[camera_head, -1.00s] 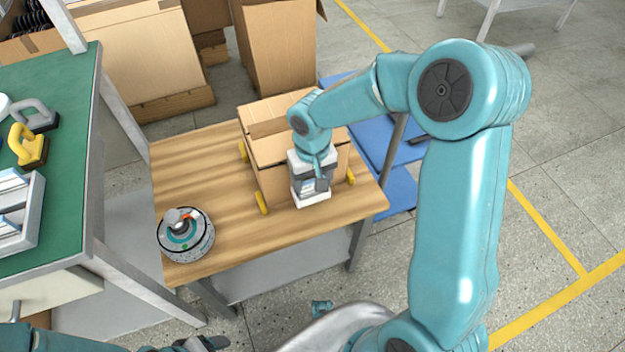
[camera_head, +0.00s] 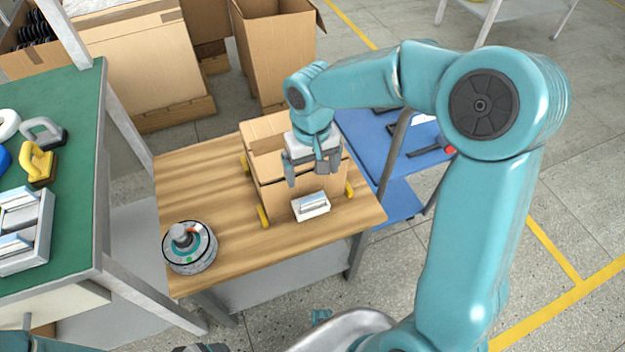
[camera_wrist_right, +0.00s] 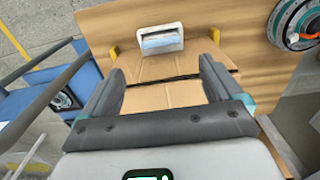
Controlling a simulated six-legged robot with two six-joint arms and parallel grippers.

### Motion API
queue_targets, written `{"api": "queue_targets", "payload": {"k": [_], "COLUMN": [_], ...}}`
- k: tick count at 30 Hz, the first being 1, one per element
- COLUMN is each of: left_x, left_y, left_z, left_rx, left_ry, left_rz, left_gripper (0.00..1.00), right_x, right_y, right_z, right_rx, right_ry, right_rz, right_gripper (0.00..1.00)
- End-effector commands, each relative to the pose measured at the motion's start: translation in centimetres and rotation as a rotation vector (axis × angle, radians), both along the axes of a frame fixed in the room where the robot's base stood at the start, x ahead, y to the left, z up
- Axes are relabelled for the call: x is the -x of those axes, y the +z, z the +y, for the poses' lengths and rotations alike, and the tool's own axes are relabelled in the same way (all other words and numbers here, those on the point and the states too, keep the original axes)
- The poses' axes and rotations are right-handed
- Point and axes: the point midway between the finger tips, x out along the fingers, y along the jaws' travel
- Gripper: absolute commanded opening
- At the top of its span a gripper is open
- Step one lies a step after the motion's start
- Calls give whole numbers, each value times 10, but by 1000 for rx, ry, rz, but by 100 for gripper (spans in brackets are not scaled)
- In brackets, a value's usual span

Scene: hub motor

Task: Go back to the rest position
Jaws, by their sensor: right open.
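My right gripper (camera_head: 313,172) is open and empty above the front of the cardboard box on the wooden table. Its two fingers also show spread apart in the right wrist view (camera_wrist_right: 162,85). A small white tray (camera_head: 311,212) with a blue-and-white item in it lies on the table in front of the box, apart from the fingers; it also shows in the right wrist view (camera_wrist_right: 172,48). Only a dark part of my left gripper (camera_head: 205,348) shows at the bottom edge, so its jaws cannot be made out.
The cardboard box (camera_head: 270,170) stands between yellow corner blocks on the table (camera_head: 200,195). A round hub motor (camera_head: 190,262) sits at the table's left front. A green bench (camera_head: 75,165) is at left, a blue shelf (camera_head: 375,155) behind right. Open floor lies at right.

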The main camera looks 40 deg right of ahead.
Motion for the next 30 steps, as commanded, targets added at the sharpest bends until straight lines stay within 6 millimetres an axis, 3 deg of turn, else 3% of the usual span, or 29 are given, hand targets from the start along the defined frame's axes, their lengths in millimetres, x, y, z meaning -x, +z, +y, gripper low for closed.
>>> {"api": "queue_targets", "payload": {"k": [1, 6, 30], "left_x": [0, 0, 0], "left_y": [3, 5, 5], "left_z": [0, 0, 0], "left_rx": [0, 0, 0], "left_ry": [0, 0, 0], "left_rz": [0, 0, 0], "left_gripper": [73, 73, 73], "right_x": [-1, -1, 1], "right_y": [10, 22, 23], "right_z": [0, 0, 0], "right_rx": [0, 1, 1], "right_ry": [0, -1, -1], "right_rz": [-3, -3, -3], "right_gripper": [93, 93, 93]}}
